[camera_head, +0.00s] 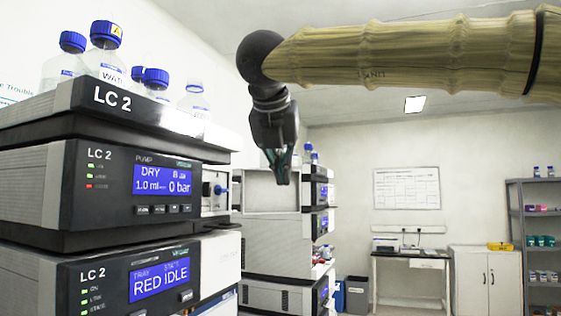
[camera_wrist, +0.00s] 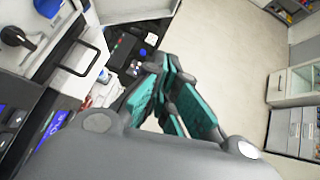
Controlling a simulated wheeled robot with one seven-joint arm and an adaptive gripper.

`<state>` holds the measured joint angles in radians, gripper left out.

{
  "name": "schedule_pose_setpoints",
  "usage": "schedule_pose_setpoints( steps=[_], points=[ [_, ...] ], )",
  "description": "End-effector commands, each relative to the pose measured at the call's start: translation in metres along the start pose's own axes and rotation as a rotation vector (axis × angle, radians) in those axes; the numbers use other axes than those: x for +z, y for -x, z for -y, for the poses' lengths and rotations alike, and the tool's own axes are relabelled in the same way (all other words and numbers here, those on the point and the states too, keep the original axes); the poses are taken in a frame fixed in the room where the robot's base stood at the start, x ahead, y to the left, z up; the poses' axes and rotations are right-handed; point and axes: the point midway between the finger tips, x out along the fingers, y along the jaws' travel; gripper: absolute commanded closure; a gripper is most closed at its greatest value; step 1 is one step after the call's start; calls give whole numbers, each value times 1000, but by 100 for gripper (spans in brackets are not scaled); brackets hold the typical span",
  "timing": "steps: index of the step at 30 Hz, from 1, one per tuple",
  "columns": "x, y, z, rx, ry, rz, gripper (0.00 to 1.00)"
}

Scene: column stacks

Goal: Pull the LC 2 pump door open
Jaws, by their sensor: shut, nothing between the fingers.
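The LC 2 pump module (camera_head: 130,185) stands in the near stack in the head view, its display reading DRY and 0 bar. At its right end a pale bay with a blue knob (camera_head: 222,190) shows. A pale framed panel (camera_head: 262,192) stands just right of this bay. It looks like the pump door swung outward, but it overlaps the far stack, so I cannot be sure. My gripper (camera_head: 281,180) is shut and empty, pointing down, and overlaps the panel's upper right in the picture. Contact cannot be told. The fingers (camera_wrist: 168,72) also show in the wrist view.
Blue-capped bottles (camera_head: 105,50) stand on top of the near stack. A lower LC 2 module (camera_head: 130,280) reads RED IDLE. A second stack (camera_head: 275,232) is behind. A desk (camera_head: 410,262), cabinet (camera_head: 487,280) and shelves (camera_head: 540,225) stand farther back. Open floor (camera_wrist: 225,60) shows in the wrist view.

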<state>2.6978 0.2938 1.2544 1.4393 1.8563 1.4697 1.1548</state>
Motion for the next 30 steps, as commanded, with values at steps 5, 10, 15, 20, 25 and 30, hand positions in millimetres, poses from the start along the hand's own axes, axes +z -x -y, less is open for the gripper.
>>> schedule_pose_setpoints(
  steps=[5, 10, 15, 20, 25, 30],
  points=[
    [1, -30, 0, -1, 1, -2, 100],
    [1, -58, -1, 1, 2, -2, 100],
    [14, -76, -3, 2, 3, -2, 100],
    [24, -88, -3, 1, 3, 0, 100],
    [27, -93, -3, 1, 3, 0, 100],
    [27, -94, -3, 2, 3, 0, 100]
  ],
)
